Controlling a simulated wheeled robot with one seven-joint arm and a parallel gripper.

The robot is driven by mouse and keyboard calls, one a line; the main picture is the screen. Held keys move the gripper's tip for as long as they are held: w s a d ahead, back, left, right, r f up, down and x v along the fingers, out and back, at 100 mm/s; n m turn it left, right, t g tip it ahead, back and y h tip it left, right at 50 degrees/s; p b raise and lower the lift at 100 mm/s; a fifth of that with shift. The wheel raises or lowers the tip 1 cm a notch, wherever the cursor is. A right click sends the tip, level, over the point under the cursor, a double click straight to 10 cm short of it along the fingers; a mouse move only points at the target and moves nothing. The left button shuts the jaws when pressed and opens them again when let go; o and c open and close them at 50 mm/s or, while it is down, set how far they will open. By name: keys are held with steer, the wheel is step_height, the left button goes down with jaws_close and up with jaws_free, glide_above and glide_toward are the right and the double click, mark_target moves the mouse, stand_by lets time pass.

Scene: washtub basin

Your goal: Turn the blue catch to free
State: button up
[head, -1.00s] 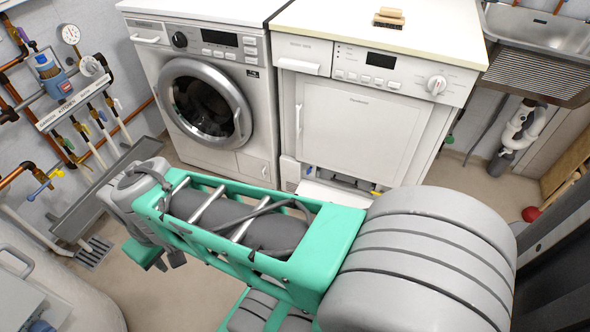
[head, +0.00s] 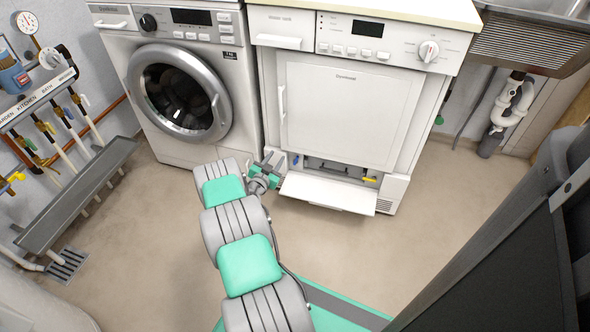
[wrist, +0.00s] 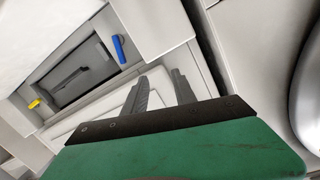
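The blue catch (wrist: 118,48) is a small slim lever at one side of the dark recess low in the dryer (head: 345,110). It also shows small in the head view (head: 296,160). A yellow catch (wrist: 34,104) sits at the recess's other side and also shows in the head view (head: 369,180). My gripper (wrist: 160,77) has its two dark fingers apart with nothing between them. The blue catch is beyond and left of the fingertips in the wrist view, apart from them. In the head view my gripper (head: 272,168) is low, just left of the recess.
The dryer's lower flap (head: 328,192) is folded down and sticks out below the recess. A washing machine (head: 180,90) stands close on the left. A grey trough (head: 80,195) runs along the left wall. The floor (head: 440,205) to the right is clear.

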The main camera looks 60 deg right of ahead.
steer(key=t+h, duration=0.1)
glide_toward(296, 160)
steer(key=shift+d+f+b, duration=0.25)
steer(key=shift+d+b, duration=0.1)
steer(key=shift+b, duration=0.05)
steer(key=shift+d+f, duration=0.1)
steer(key=shift+d, duration=0.2)
steer(key=d+b, duration=0.1)
steer(key=d, duration=0.1)
steer(key=d+b, duration=0.1)
steer(key=d, duration=0.1)
steer(key=w+d+b, duration=0.1)
steer(key=d, duration=0.1)
steer(key=shift+d+b, duration=0.3)
steer(key=shift+b, duration=0.05)
steer(key=shift+w+d+n, duration=0.1)
steer(key=shift+d+n, duration=0.05)
steer(key=shift+n, duration=0.15)
steer(key=shift+c, duration=0.5)
jaws_close()
